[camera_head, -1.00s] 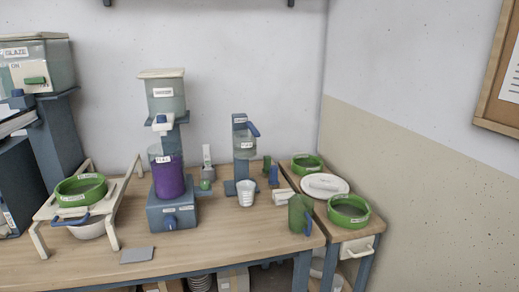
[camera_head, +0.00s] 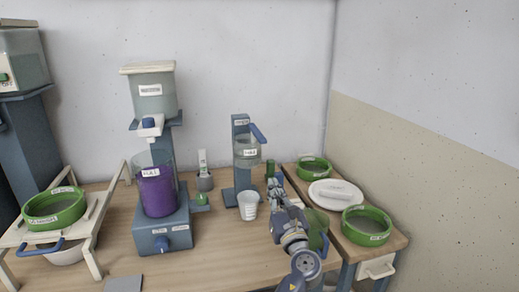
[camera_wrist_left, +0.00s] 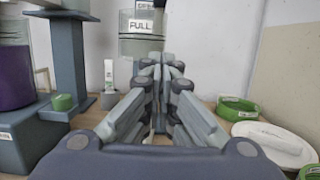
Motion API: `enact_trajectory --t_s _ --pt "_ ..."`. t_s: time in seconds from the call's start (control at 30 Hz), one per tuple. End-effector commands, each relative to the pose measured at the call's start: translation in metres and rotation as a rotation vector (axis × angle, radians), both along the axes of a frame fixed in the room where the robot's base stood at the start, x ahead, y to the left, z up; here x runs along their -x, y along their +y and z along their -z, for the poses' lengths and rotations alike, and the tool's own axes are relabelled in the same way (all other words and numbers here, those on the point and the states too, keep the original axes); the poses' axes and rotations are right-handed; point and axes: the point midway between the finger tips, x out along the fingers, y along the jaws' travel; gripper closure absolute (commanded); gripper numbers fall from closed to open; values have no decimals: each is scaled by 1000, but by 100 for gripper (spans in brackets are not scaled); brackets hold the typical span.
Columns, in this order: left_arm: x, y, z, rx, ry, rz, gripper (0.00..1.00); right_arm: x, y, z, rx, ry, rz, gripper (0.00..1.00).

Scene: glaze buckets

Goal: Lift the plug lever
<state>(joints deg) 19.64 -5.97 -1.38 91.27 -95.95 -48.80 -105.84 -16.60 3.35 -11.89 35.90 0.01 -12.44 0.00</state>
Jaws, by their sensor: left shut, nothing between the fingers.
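A blue lever (camera_head: 259,133) sticks out at the top of the blue-grey stand (camera_head: 241,165), angled down to the right. It seems to be the plug lever. Below it the stand holds a clear vessel (camera_head: 247,160) with a label. That vessel, marked FULL, also shows in the wrist view (camera_wrist_left: 140,47), behind the fingers. My left gripper (camera_head: 277,185) is right of the stand, lower than the lever and apart from it. Its fingers are shut and empty, also in the wrist view (camera_wrist_left: 165,68). The lever cannot be made out there. My right gripper is not in view.
A white cup (camera_head: 248,207) stands at the stand's foot. The purple-filled cylinder (camera_head: 157,190) is to the left. A green jug (camera_head: 318,228) is partly hidden by my left arm. Green sieves (camera_head: 366,226) and a white lidded dish (camera_head: 335,193) sit on the right side table.

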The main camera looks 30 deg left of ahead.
Motion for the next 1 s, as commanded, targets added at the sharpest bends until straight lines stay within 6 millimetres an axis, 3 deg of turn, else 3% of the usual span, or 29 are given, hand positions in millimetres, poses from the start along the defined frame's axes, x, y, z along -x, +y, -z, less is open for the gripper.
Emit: enact_trajectory --t_s 0.17,0.4,0.57,1.0 --pt "0 0 -1 -2 -1 -1 100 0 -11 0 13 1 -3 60" --pt "0 0 -1 -1 0 0 100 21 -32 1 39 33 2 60" --pt "-6 7 -4 -3 -1 -1 100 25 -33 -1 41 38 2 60" --pt "-60 71 -25 -2 0 -2 100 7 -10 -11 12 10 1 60"
